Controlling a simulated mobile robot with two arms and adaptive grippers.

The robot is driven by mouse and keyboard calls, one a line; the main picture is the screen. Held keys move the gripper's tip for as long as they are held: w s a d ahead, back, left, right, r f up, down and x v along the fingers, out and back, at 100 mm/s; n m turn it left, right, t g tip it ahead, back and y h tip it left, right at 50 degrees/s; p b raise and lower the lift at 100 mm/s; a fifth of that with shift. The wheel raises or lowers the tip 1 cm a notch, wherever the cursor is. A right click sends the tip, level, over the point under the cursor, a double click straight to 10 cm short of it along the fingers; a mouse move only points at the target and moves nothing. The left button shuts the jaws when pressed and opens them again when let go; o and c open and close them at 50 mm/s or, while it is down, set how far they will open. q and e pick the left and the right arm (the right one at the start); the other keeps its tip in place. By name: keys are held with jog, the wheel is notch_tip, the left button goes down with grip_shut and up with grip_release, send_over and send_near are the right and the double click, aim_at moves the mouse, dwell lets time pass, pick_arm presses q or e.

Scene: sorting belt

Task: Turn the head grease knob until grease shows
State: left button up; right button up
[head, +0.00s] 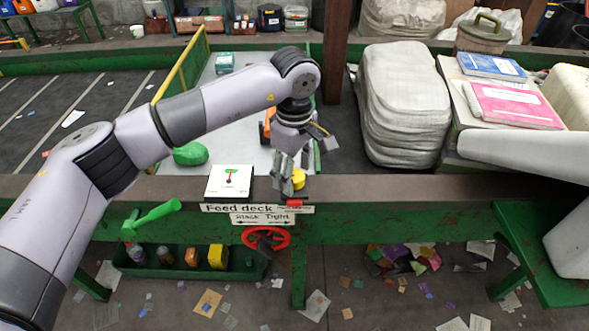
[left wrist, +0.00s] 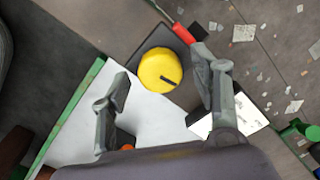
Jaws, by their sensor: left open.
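The yellow round knob (head: 299,179) sits on the beam at the front edge of the feed deck. In the left wrist view the knob (left wrist: 158,72) has a short dark pointer line and stands on a dark square plate. My left gripper (head: 288,184) points down at the knob and partly hides it in the head view. In the left wrist view its open fingers (left wrist: 162,72) lie on either side of the knob, with gaps; I cannot tell how far above it they are. No grease can be made out. My right gripper is not in view.
A red-tipped part (left wrist: 183,34) lies close beside the knob. A white card with a green-and-red gauge (head: 229,182) stands left of it. Below are a red handwheel (head: 266,238) and a green lever (head: 152,216). A green lump (head: 190,153) lies on the deck.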

aim_at(294, 175)
pick_arm(q)
notch_tip(294, 175, up, 12)
dwell(0.5)
dwell(0.3)
